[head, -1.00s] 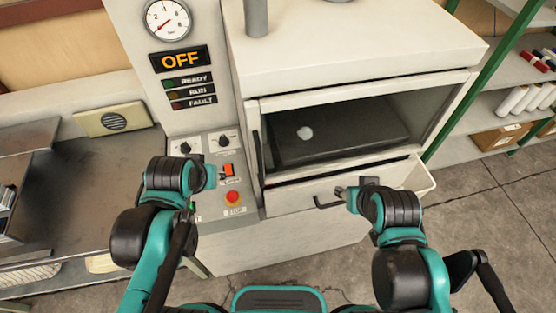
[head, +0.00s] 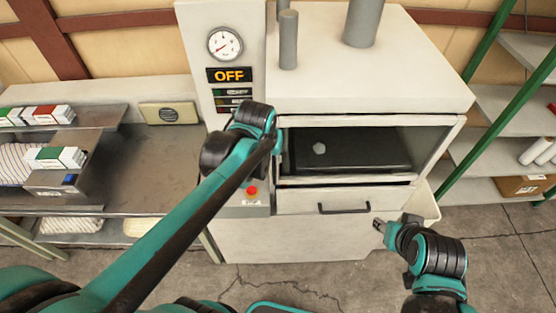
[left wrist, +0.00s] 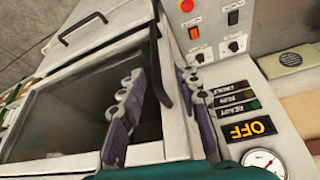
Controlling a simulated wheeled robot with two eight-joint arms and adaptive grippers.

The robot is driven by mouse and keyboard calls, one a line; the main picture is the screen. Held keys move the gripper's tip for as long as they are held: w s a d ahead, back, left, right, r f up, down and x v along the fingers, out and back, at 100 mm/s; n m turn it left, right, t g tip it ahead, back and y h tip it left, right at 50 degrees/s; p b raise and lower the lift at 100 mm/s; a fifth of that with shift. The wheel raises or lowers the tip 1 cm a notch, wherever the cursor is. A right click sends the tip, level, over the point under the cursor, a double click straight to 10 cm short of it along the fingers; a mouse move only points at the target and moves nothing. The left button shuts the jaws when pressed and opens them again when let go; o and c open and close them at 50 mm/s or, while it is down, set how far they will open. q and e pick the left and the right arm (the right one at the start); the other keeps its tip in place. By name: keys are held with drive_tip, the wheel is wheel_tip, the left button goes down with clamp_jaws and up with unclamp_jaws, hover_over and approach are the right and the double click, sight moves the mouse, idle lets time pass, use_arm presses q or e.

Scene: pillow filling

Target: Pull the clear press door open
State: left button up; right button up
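The clear press door (head: 372,179) sits closed in its white frame on the front of the press. It also shows in the left wrist view (left wrist: 70,112). Its black vertical handle (left wrist: 155,48) is at the door edge beside the control panel. My left gripper (left wrist: 160,72) is open, with one finger on each side of the handle; contact cannot be told. In the head view my left arm hides most of the handle and the gripper's fingers. My right gripper (head: 378,224) is empty, right of and below the drawer handle (head: 344,208); its finger opening is unclear.
The control panel, with a red stop button (head: 252,191) and an OFF display (head: 230,75), is left of the door. A steel bench (head: 125,175) stands at left and green-framed shelves (head: 490,100) at right. The floor in front is free.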

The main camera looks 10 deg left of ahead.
sight(274, 160)
use_arm(q)
drive_tip(key=x, duration=0.7)
drive_tip(key=shift+w+d+b, duration=0.3)
drive_tip(key=shift+b, duration=0.1)
clamp_jaws()
